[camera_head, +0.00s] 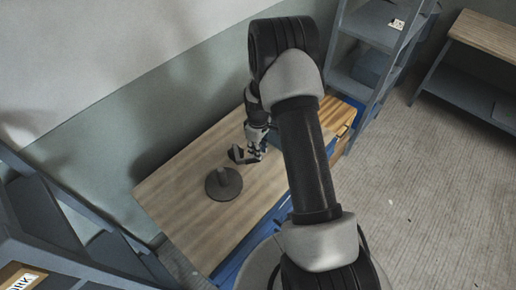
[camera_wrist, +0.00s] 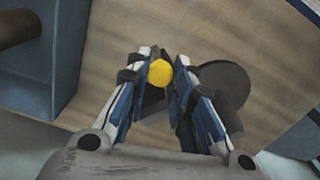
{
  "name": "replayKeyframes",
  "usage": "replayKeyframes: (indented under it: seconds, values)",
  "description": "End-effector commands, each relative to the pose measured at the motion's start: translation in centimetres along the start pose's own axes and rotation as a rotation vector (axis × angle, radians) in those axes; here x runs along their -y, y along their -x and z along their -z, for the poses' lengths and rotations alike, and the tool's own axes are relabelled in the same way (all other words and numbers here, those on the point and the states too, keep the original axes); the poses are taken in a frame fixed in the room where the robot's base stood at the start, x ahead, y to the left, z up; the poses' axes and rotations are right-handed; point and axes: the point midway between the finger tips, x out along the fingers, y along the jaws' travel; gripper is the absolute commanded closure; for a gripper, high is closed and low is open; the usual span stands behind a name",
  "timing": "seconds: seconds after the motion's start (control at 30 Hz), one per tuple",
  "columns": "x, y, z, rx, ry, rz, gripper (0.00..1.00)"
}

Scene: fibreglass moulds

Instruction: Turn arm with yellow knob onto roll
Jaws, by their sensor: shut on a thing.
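The yellow knob (camera_wrist: 160,73) sits between the fingertips of my gripper (camera_wrist: 161,80) in the wrist view, and the gripper is shut on it. A dark part shows just under the knob, partly hidden by the fingers. A dark grey round disc (camera_wrist: 222,86) lies beside the right finger. In the head view the disc (camera_head: 226,190) stands on the table with a short upright post, left of my gripper (camera_head: 246,156). The knob cannot be made out there. A dark brown cylinder (camera_wrist: 15,27) shows at the upper left of the wrist view; I cannot tell whether it is the roll.
The wooden tabletop (camera_head: 180,190) is mostly bare around the disc. A blue-grey box-like thing (camera_wrist: 62,65) stands at the left in the wrist view. Grey shelves (camera_head: 365,70) stand behind the table, others (camera_head: 45,215) at the left. A wall runs along the table.

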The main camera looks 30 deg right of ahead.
Motion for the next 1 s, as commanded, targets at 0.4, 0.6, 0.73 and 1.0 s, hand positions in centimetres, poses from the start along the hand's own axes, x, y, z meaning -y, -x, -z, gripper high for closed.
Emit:
replayKeyframes:
  seconds: [0.4,0.6,0.73,1.0]
  values:
    - [0.1,0.0,0.0,0.0,-0.007,0.0,1.0]
    - [0.7,0.0,0.0,0.0,-0.062,0.0,1.0]
    - [1.5,-0.1,0.1,0.0,-0.137,0.0,1.0]
    - [4.0,-0.1,0.7,-0.001,-0.371,-0.001,1.0]
